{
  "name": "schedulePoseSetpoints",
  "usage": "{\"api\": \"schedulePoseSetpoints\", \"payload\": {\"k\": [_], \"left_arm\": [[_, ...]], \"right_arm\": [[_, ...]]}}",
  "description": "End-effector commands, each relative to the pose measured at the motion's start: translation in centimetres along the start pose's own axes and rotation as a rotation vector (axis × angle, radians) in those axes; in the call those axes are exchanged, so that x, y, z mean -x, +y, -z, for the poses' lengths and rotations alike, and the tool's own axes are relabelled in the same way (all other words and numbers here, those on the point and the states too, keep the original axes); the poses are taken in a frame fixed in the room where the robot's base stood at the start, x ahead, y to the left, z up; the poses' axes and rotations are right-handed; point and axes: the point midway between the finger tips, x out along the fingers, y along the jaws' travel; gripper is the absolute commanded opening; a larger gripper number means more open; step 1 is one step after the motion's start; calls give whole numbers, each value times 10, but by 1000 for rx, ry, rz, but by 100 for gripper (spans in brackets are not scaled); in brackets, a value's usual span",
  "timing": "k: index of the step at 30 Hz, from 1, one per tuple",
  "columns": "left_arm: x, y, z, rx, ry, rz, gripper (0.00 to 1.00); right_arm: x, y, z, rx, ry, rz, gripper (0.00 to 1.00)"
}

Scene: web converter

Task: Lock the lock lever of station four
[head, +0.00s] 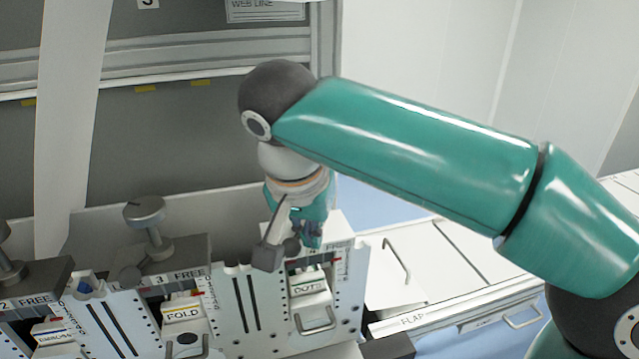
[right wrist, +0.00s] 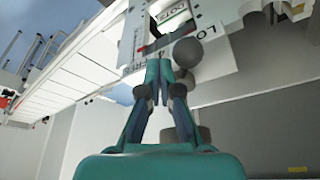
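My right gripper (head: 311,240) points down just right of the knob. In the right wrist view its teal fingertips (right wrist: 158,64) are together, beside the knob, with nothing seen between them. Whether they touch the knob I cannot tell. My left gripper is out of view.
Left of station four, the FOLD station (head: 184,314) reads "3 FREE" and has a round clamp knob (head: 144,210). A white FLAP panel (head: 402,318) lies to the right. A white web (head: 68,120) hangs at left.

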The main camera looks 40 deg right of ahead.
Motion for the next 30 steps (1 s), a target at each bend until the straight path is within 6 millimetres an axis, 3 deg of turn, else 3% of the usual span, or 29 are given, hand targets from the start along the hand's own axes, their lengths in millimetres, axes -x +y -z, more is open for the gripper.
{"api": "schedulePoseSetpoints", "payload": {"k": [4, 12, 18, 30], "left_arm": [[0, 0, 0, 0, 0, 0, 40], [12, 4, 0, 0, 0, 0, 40], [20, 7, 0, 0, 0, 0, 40], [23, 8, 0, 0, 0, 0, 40]], "right_arm": [[-1, 24, 16, -8, 5, -3, 0], [52, 4, 29, -2, 7, -1, 0], [80, -7, 35, 1, 8, -2, 0], [92, -12, 37, 3, 7, -3, 0]]}}
